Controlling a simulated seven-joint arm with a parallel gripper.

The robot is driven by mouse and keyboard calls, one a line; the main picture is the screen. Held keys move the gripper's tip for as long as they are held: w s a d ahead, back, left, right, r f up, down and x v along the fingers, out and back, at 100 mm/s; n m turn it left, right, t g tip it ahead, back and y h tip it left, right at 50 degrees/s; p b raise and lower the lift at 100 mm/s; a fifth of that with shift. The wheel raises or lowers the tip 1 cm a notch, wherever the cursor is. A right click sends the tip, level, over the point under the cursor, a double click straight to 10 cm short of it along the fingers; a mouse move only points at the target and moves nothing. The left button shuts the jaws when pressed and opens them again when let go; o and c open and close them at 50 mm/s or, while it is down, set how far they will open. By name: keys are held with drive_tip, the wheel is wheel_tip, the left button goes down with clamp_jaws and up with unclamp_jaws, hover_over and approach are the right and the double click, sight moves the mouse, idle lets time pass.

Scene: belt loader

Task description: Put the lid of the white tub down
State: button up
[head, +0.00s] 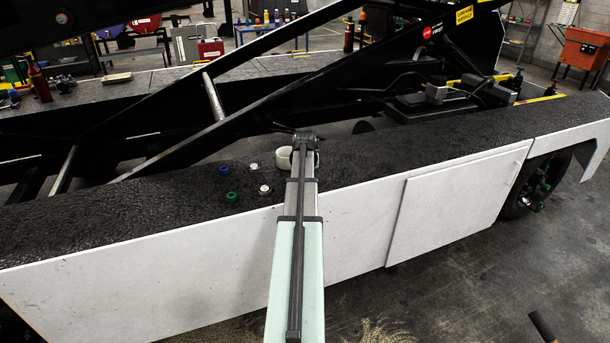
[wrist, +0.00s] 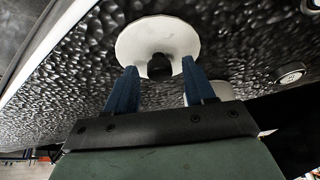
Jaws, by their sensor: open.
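The lid (wrist: 140,42) is a white disc with a black knob (wrist: 160,66). In the wrist view it appears to lie flat on the black textured deck, knob toward me. My gripper (wrist: 159,70) is open, its two blue fingers apart on either side of the knob, with a gap to each side. The white tub (head: 284,158) stands on the deck beside my arm in the head view. A white piece behind the right finger (wrist: 218,91) in the wrist view is probably the tub, mostly hidden. My arm hides the lid in the head view.
Small round items stand left of my arm on the deck (head: 400,145): a blue one (head: 224,170), a green one (head: 231,197) and two white ones (head: 265,190). Black loader beams (head: 200,140) rise behind. The deck's front edge drops along white side panels (head: 150,270).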

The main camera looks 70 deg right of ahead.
drive_tip(key=v, duration=1.2)
drive_tip(key=shift+s+a, duration=0.1)
idle(0.5)
